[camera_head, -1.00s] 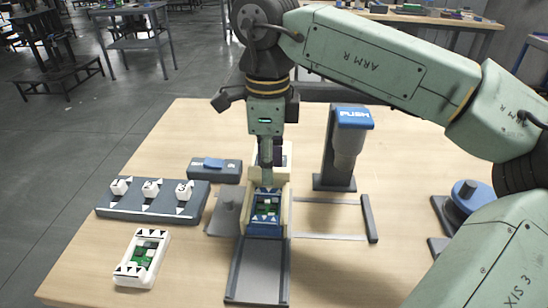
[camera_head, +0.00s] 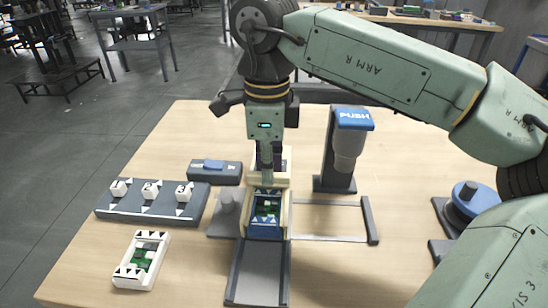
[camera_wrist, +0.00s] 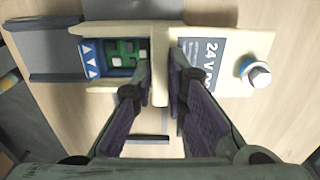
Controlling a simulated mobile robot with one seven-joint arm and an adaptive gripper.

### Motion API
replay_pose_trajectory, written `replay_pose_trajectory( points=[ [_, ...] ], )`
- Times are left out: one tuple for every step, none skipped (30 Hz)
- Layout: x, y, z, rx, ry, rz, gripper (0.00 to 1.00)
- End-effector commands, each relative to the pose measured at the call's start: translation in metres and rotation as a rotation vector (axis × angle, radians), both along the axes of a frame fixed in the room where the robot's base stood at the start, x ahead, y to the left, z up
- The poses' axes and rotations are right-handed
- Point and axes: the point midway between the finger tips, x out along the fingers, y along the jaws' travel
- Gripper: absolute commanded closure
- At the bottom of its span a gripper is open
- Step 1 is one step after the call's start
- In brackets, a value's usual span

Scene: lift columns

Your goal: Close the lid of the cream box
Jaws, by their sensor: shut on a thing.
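The cream box (camera_wrist: 102,88) holds a blue tray (camera_wrist: 90,60) with a green circuit board (camera_wrist: 125,52) in its open left part, in the wrist view. In the head view, the box (camera_head: 287,215) stands in the middle of the table. An upright cream panel, apparently the lid (camera_wrist: 160,40), is seen edge-on beside the tray compartment. My gripper (camera_wrist: 163,78) is shut on this panel, one finger on each side. In the head view, my gripper (camera_head: 266,178) points down behind the tray compartment and hides part of the panel.
A grey track (camera_head: 258,275) runs from the box towards the front edge. A "PUSH" press (camera_head: 345,150) stands close on the right. A dark rack with numbered blocks (camera_head: 150,205) and a white tray (camera_head: 141,260) lie left. A label "24 V" (camera_wrist: 213,60) and a knob (camera_wrist: 256,74) are behind the panel.

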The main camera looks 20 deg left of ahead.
Motion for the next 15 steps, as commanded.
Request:
replay_pose_trajectory(
  points=[
    [-0.003,-0.001,0.000,0.000,-0.001,0.000,1.00],
    [-0.005,-0.002,0.000,0.000,-0.001,0.001,1.00],
    [-0.007,-0.002,-0.001,0.000,-0.001,0.001,1.00],
    [-0.009,-0.003,-0.001,-0.001,-0.001,0.002,1.00],
    [-0.011,-0.003,-0.001,-0.001,0.000,0.001,1.00],
    [-0.013,-0.004,-0.001,0.000,0.000,0.001,1.00],
    [-0.015,-0.004,-0.001,0.000,0.000,0.001,1.00],
    [-0.017,-0.005,0.000,0.000,0.000,0.001,1.00],
    [-0.019,-0.005,0.000,0.000,0.000,0.001,1.00],
    [-0.021,-0.006,0.000,0.000,-0.001,0.001,1.00],
    [-0.022,-0.007,0.000,0.000,-0.001,0.001,1.00],
    [-0.025,-0.007,0.000,0.000,-0.001,0.001,1.00],
    [-0.026,-0.008,0.000,0.000,-0.001,0.001,1.00],
    [-0.028,-0.008,0.000,0.000,-0.001,0.001,1.00],
    [-0.030,-0.009,0.000,0.000,-0.001,0.001,1.00]
  ],
)
